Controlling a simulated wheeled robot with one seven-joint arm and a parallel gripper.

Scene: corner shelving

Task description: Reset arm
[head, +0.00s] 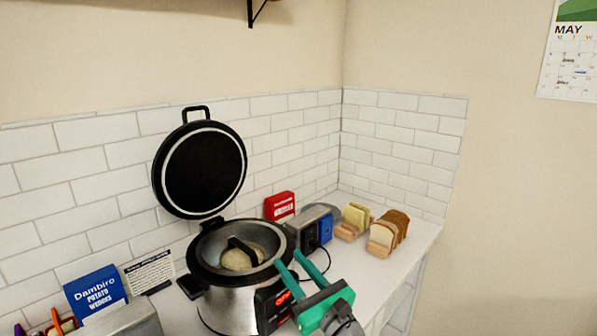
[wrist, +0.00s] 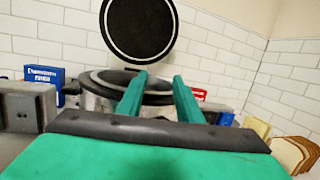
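My gripper (head: 287,258) has green fingers and is at the front right rim of a steel and black cooker (head: 222,301). Its fingers are apart with nothing seen between them, and they also show in the wrist view (wrist: 160,78), pointing at the cooker. The cooker's round black lid (head: 200,168) stands open against the tiled wall. A beige rounded item (head: 238,261) lies inside the pot, with a black curved piece over it. I cannot tell whether the fingers touch the rim.
A red box (head: 280,206), a grey and blue device (head: 312,228) and bread slices (head: 389,232) are to the right on the white counter. A blue sign (head: 95,291) and a text card (head: 149,272) are to the left. A black bracket (head: 257,10) is on the wall above.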

